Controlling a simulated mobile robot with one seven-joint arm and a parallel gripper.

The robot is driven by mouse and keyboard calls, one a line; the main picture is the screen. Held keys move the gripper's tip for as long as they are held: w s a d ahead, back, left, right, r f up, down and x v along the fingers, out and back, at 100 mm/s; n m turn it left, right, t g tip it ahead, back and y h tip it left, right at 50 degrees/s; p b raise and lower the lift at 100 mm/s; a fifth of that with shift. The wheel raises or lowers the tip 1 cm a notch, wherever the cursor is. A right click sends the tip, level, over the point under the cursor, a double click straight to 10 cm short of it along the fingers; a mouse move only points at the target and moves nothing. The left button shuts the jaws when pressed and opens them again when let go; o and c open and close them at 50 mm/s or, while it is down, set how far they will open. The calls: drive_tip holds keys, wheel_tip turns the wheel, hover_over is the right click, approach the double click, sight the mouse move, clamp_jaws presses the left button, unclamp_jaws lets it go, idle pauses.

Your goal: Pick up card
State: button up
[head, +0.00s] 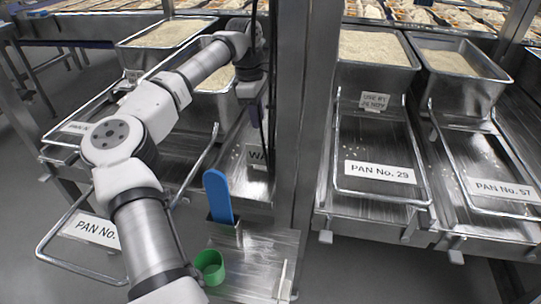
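Several white cards with black print are in the head view. One reading "PAN No. 29" (380,172) lies on the tray right of the post, and one reading "PAN No. 57" (503,191) is at the far right. A small card (374,101) stands against the front of a rice pan. A card starting "PAN No." (90,229) is at lower left, partly covered by my arm. My gripper (252,112) points down above the "WA" card, apart from it; its fingers are too small and dark to read.
A metal post (302,110) stands just right of my gripper. Rice-filled pans (455,84) line the back. Wire handles (337,150) rise over the trays. A blue-handled tool (218,197) and a green cup (209,267) are on a front metal shelf (262,262).

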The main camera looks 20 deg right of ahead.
sight(264, 147)
drive_tip(key=f, duration=0.7)
drive_tip(key=shift+s+d+f, duration=0.15)
drive_tip(key=shift+s+d, duration=0.1)
drive_tip(key=shift+s, duration=0.05)
drive_tip(key=shift+s+d+f+p, duration=0.15)
drive_tip(key=shift+f, duration=0.85)
drive_tip(key=shift+s+d+f+p, duration=0.15)
drive_tip(key=shift+f+p, duration=0.05)
drive_tip(key=shift+f, duration=0.8)
drive_tip(key=shift+s+d+f+p, duration=0.15)
drive_tip(key=shift+f, duration=0.85)
drive_tip(key=shift+f, duration=0.25)
clamp_jaws()
